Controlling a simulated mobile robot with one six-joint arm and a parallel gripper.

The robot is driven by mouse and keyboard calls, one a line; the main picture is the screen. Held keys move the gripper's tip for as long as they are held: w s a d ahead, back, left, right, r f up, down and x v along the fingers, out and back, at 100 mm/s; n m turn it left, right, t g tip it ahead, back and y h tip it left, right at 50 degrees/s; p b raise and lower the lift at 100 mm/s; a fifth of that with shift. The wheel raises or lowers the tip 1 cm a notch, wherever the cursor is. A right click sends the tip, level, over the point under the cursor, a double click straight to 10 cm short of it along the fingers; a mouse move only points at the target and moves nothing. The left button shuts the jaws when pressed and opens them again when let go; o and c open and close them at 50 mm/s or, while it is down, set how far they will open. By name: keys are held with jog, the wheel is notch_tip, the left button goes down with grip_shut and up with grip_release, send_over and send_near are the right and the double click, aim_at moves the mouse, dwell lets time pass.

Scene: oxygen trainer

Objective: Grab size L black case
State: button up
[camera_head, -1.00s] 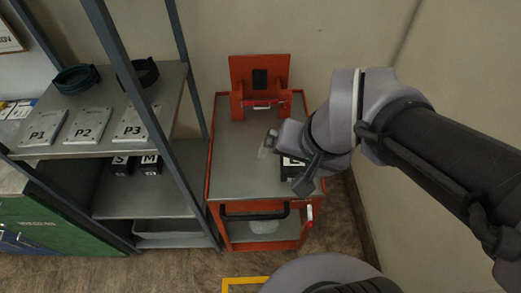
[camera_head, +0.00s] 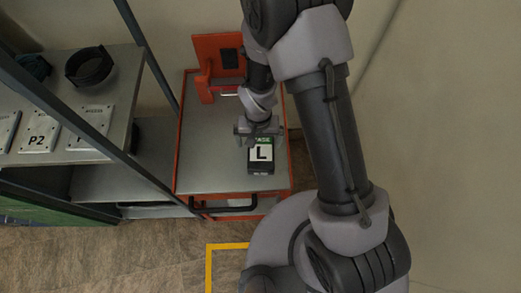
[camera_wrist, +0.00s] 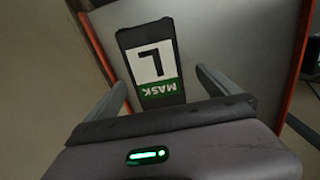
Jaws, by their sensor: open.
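The size L black case (camera_head: 261,168) lies on the grey top of the orange cart (camera_head: 205,180), near its front right part. It has a white label with an L and a green band. In the wrist view the case (camera_wrist: 150,60) shows upside down, beyond and between my two fingers. My gripper (camera_head: 259,133) is open and empty, at the far end of the case in the head view. My gripper's fingers also show in the wrist view (camera_wrist: 165,85), apart from the case sides. Part of the case's far end is hidden by my gripper in the head view.
An orange stand (camera_head: 217,62) rises at the cart's back. A black handle (camera_head: 225,206) runs along the cart's front. A shelf rack (camera_head: 130,85) stands on the left with labelled plates (camera_head: 42,132) and a black ring (camera_head: 90,66). A wall is on the right.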

aim_at(261, 148)
jog(key=f, duration=0.3)
jog(key=f+b, duration=0.1)
jog(key=f, duration=0.1)
jog(key=shift+s+d, duration=0.2)
jog(key=shift+d, duration=0.15)
jog(key=c, duration=2)
